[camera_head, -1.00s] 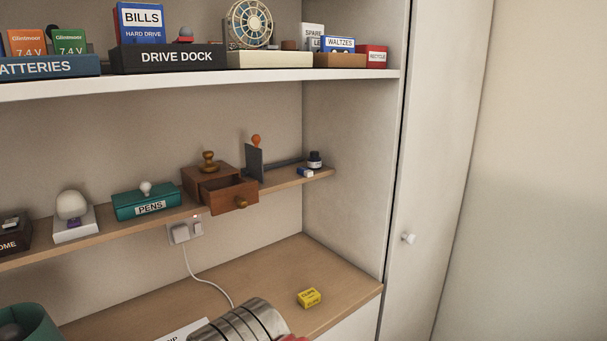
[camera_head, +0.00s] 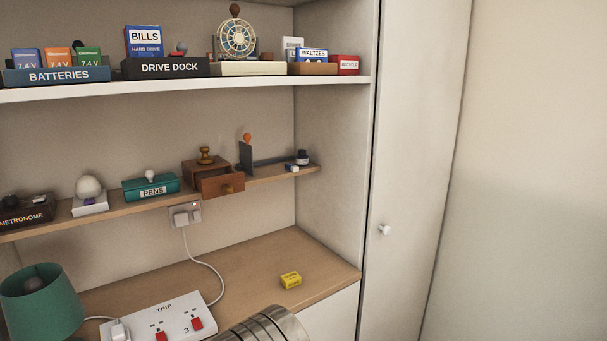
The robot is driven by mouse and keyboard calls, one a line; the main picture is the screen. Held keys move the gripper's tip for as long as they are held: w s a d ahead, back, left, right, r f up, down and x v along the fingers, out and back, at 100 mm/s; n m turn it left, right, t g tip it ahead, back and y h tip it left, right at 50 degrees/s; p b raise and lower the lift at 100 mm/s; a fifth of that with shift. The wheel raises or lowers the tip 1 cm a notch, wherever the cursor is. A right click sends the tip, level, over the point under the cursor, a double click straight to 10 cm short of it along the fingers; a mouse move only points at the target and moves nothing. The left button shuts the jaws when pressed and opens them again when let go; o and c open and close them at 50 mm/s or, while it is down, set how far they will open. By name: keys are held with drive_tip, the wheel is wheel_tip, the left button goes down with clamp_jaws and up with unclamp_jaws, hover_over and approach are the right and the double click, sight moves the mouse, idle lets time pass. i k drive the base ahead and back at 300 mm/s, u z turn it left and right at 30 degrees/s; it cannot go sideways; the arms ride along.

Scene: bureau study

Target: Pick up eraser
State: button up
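A small blue and white block that looks like the eraser (camera_head: 291,168) lies on the narrow wooden middle shelf, near its right end. It sits just in front of a dark ink bottle (camera_head: 303,158) with a pale label. A metal cylindrical part of my arm shows at the bottom edge, well below and in front of that shelf. My gripper's fingers are out of view.
A wooden box with its drawer (camera_head: 222,185) pulled out and a dark upright plate (camera_head: 245,158) stand left of the block. A yellow box (camera_head: 290,280) lies on the desk. A power strip (camera_head: 166,322) and green lamp (camera_head: 40,300) stand at lower left.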

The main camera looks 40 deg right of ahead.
sight(290, 167)
drive_tip(key=k, duration=1.15)
drive_tip(key=z, duration=0.7)
drive_tip(key=i, duration=1.8)
drive_tip(key=u, duration=0.25)
